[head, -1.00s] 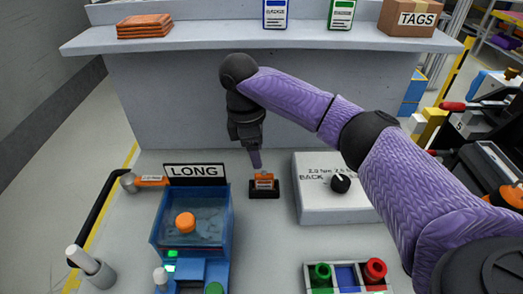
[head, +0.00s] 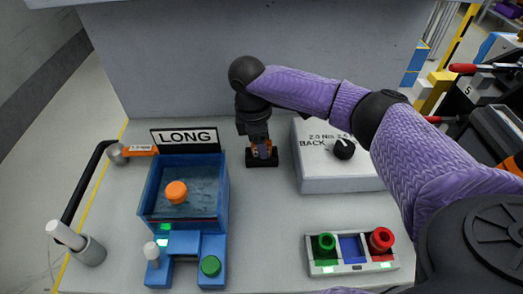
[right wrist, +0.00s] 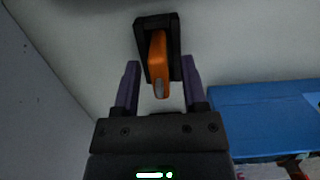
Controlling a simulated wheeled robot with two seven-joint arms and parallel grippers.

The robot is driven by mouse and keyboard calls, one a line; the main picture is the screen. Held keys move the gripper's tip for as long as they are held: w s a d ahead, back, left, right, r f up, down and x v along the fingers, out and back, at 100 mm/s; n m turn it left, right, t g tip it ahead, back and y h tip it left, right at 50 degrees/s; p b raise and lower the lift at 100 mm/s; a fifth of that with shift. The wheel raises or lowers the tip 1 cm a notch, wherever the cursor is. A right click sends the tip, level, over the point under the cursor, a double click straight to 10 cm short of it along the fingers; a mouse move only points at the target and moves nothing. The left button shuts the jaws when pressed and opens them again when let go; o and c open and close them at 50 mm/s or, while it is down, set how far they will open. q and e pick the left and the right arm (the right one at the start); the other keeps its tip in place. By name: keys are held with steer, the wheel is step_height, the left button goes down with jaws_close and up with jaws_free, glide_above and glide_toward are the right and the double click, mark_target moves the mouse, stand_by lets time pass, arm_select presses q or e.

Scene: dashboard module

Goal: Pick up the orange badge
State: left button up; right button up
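The orange badge (right wrist: 158,57) stands in a small black holder (head: 262,163) on the table, between the blue LONG box and the white box. My right gripper (head: 262,152) is lowered over it in the head view and partly hides it. In the right wrist view, the two purple fingers of my right gripper (right wrist: 160,85) are apart, one on each side of the badge's near end. A gap shows between the fingers and the badge. The black holder also shows behind it there (right wrist: 153,22). My left gripper is not in view.
The blue box with the LONG sign (head: 184,136) stands to the left. The white box with a black knob (head: 335,175) is close on the right. A tray with green and red parts (head: 352,267) lies at the front right. An orange-handled hammer (head: 140,149) lies at the left.

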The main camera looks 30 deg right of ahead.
jaws_close()
steer(key=shift+r, duration=0.15)
